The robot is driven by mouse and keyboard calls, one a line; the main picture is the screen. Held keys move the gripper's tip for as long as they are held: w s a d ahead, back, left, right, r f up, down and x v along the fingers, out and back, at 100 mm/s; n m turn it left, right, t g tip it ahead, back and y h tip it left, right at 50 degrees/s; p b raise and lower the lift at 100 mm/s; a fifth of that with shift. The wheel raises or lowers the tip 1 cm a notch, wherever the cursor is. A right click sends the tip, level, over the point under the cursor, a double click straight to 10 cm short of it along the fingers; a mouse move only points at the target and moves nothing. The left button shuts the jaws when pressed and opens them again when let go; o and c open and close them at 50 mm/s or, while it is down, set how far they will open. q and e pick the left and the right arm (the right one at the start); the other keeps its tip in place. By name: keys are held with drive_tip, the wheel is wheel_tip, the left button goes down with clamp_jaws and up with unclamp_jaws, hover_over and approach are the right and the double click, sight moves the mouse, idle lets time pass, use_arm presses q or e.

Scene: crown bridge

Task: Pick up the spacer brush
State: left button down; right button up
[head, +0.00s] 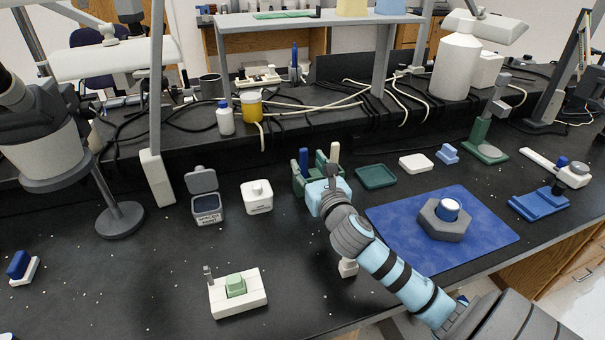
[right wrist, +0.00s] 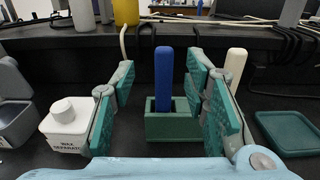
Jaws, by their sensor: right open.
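A blue-handled brush (right wrist: 164,78) stands upright in a green holder (right wrist: 175,126) in the right wrist view. A cream-handled brush (right wrist: 236,66) stands to its right, partly hidden by my right finger. Both handles also show in the head view, the blue one (head: 303,158) left of the cream one (head: 335,151). Which is the spacer brush I cannot read. My right gripper (head: 318,174) is open and empty at the holder; in the right wrist view its teal fingers (right wrist: 163,105) frame the blue handle with gaps on both sides. My left gripper is not in view.
A grey pot labelled spacer paint (head: 207,207) and a white wax separator jar (head: 257,197) stand left of the holder. A green tray (head: 376,177) lies right. A blue mat (head: 395,225) bears a grey hexagonal block (head: 444,222). A white block (head: 238,294) sits in front.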

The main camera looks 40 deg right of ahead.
sight(305, 153)
drive_tip(key=b+x, duration=0.1)
drive_tip(key=x, duration=0.4)
drive_tip(key=shift+w+d+r+b, duration=0.2)
drive_tip(key=shift+w+d+b, duration=0.1)
drive_tip(key=shift+d+b, duration=0.05)
drive_tip(key=shift+s, duration=0.1)
drive_tip(key=shift+c, duration=0.8)
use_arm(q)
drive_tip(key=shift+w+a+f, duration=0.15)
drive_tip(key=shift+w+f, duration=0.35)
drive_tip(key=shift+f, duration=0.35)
use_arm(e)
clamp_jaws()
drive_tip(key=shift+r, duration=0.1)
